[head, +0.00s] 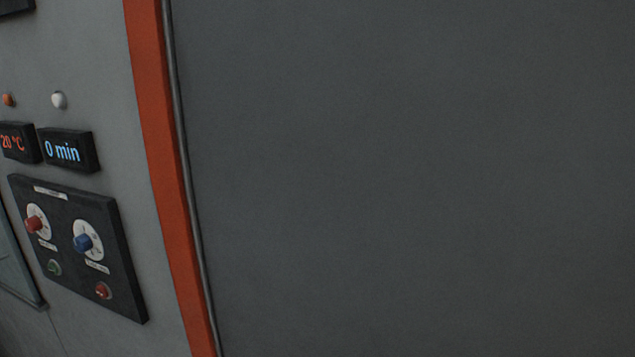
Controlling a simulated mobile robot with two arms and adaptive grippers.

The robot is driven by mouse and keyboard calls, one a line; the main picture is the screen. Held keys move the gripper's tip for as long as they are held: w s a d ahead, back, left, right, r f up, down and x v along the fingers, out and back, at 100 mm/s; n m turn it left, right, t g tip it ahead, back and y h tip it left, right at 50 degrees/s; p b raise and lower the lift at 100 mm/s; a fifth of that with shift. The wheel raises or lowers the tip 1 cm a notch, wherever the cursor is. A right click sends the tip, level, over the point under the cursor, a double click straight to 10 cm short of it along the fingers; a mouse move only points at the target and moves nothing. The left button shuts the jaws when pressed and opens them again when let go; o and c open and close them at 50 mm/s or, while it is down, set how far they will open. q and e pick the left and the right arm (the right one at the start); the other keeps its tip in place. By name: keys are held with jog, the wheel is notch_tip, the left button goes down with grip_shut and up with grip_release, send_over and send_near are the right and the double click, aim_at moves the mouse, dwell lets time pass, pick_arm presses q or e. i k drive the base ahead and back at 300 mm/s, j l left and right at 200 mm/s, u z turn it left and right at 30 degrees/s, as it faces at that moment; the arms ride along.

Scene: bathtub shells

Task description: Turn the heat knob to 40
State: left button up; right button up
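A red knob (35,224) on a white dial sits at the left of a black control panel (124,270) at the far left of the head view. Its label is too small to read, so I cannot tell from it whether this is the heat knob. A blue knob (83,242) on a white dial sits to its right. Above the panel, a display (14,143) reads 20 °C in red, and a second display (66,150) reads 0 min in blue. Neither of my grippers is in view.
A green button (54,267) and a red button (103,290) sit below the knobs. An orange light (8,100) and a white light (59,100) sit above the displays. An orange vertical strip (165,170) borders a large dark grey surface (410,180) filling the right.

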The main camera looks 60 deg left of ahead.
aim_at(33, 224)
jog(key=u, duration=3.35)
